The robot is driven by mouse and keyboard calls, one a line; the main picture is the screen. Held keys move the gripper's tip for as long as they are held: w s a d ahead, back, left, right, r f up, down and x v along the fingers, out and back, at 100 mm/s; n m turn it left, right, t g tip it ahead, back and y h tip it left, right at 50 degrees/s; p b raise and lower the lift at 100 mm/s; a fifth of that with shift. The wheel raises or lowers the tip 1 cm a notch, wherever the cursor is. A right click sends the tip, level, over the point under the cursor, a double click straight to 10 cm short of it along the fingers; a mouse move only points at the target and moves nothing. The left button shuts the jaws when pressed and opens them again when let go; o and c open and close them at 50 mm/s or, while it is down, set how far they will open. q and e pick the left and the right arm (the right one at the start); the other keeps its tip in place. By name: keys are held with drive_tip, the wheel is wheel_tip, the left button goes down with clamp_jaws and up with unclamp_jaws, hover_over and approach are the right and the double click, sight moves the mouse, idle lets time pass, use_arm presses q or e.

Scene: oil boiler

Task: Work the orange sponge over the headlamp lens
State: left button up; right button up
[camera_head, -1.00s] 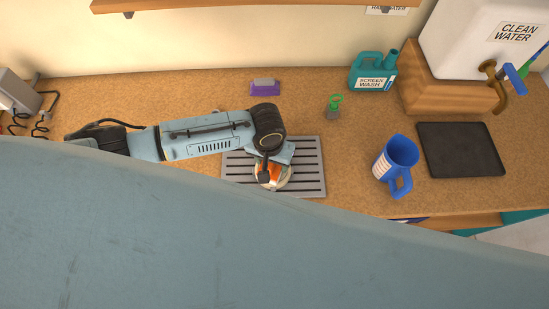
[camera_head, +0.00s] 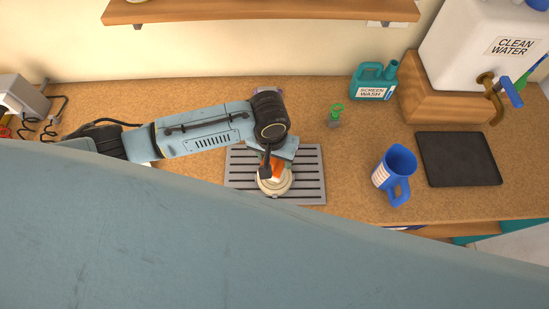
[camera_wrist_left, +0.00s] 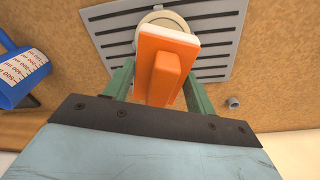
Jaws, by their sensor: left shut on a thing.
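The headlamp (camera_head: 276,187) is a round cream disc resting on a grey slatted rack (camera_head: 313,195). The orange sponge (camera_head: 278,170) is at the lamp's back part in the head view, with the near rim of the lamp uncovered. My left gripper (camera_head: 270,168) is shut on the sponge. In the left wrist view the sponge (camera_wrist_left: 166,65) sits between the green fingers (camera_wrist_left: 158,85) and overlaps the lamp (camera_wrist_left: 163,18). The sponge hides much of the lens, and I cannot tell whether it touches it. My right gripper is not in view.
A blue measuring jug (camera_head: 398,170) and a dark mat (camera_head: 458,158) are to the right. A teal screen wash can (camera_head: 372,83) and a small green-topped item (camera_head: 336,115) stand behind. A clean water tank (camera_head: 485,45) is at the back right.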

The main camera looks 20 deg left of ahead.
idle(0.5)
use_arm(q)
drive_tip(key=shift+t, duration=0.4)
drive_tip(key=shift+s+d+f+b, duration=0.1)
drive_tip(key=shift+s+f+b, duration=0.15)
drive_tip(key=shift+f, duration=0.75)
drive_tip(key=shift+s+d+f+b, duration=0.1)
drive_tip(key=shift+s+f+b, duration=0.15)
drive_tip(key=shift+f, duration=0.8)
drive_tip(key=shift+s+d+f+b, duration=0.15)
drive_tip(key=shift+s+f, duration=0.15)
drive_tip(key=shift+f, duration=0.7)
drive_tip(key=shift+a+f+b, duration=0.1)
drive_tip(key=shift+f+b, duration=0.2)
drive_tip(key=shift+f, duration=0.5)
drive_tip(key=shift+s+f+p, duration=0.1)
drive_tip(key=shift+p, duration=0.25)
